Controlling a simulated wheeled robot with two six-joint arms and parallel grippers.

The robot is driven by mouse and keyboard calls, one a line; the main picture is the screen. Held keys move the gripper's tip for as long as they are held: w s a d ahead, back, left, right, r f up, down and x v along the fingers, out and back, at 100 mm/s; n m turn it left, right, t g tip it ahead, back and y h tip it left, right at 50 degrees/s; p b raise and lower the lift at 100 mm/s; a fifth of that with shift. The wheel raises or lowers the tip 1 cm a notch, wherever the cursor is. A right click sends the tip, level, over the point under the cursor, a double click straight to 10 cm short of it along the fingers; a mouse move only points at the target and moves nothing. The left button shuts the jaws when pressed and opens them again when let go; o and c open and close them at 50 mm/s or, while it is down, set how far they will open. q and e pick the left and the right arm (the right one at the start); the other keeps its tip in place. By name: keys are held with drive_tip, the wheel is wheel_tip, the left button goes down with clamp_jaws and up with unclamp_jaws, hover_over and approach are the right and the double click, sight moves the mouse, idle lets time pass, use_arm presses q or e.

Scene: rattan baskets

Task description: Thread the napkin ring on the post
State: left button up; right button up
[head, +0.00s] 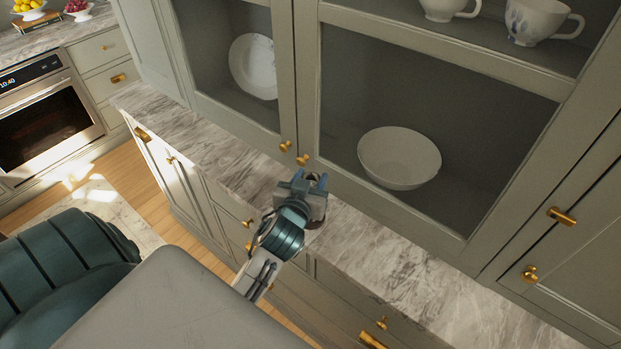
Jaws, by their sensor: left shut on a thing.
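My left gripper (311,180) is above the marble counter, close in front of the glass cabinet doors. Its blue fingers are shut on a small dark brown thing (315,178). The gripper body hides most of it, so I cannot tell for sure whether it is the napkin ring. I see no post in the head view. My right gripper is not in view.
The narrow marble counter (400,268) is bare to the right and left of the gripper. Behind it, the glass-fronted cabinet holds a white bowl (399,158), a plate (254,66) and cups. Brass knobs (285,146) stick out near the gripper. An oven (45,118) stands at far left.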

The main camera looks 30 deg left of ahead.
use_arm(q)
drive_tip(key=shift+f+b, duration=0.65)
drive_tip(key=shift+f, duration=0.25)
drive_tip(key=shift+f+b, duration=0.7)
drive_tip(key=shift+f, duration=0.15)
drive_tip(key=o, duration=0.9)
drive_tip(key=shift+o, duration=0.7)
drive_tip(key=shift+r+p, duration=3.6)
drive_tip(key=shift+r, duration=0.4)
